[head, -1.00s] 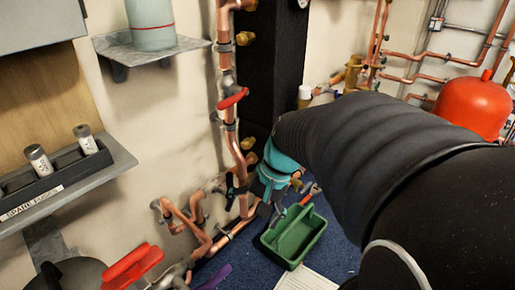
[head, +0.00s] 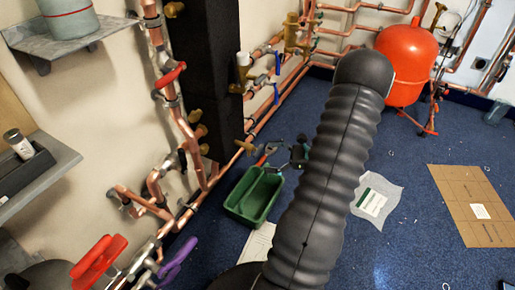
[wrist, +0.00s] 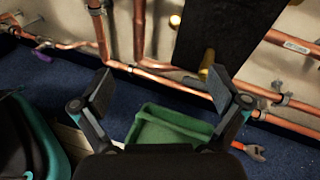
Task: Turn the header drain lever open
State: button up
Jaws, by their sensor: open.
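Several valve levers show on the copper pipework at the left of the head view, and I cannot tell which is the header drain lever. A red lever (head: 170,75) is on the upright pipe. A large red lever (head: 98,260) and a purple lever (head: 178,262) are low at the front left. Blue levers (head: 277,62) are farther back. The purple lever also shows small in the wrist view (wrist: 42,56). My gripper (wrist: 158,92) is open and empty, fingers spread over the floor by the pipes. In the head view my gripper (head: 287,153) is partly hidden, apart from these levers.
A green tray (head: 238,207) stands on the blue floor below my gripper, with a red-handled tool (wrist: 250,151) beside it. A black column (head: 203,75) stands behind the pipes. A red tank (head: 404,68) is at the back right. Papers and cardboard (head: 470,205) lie on open floor.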

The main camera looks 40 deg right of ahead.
aim_at(260, 151)
jog(key=s+d+f+m+t+h, duration=0.4)
jog(key=d+f+m, duration=0.1)
jog(key=d, duration=0.3)
jog(key=shift+m, duration=0.3)
jog(key=p+x, duration=0.1)
jog(key=x, duration=1.3)
jog(key=shift+a, duration=0.15)
jog(key=c, duration=1.2)
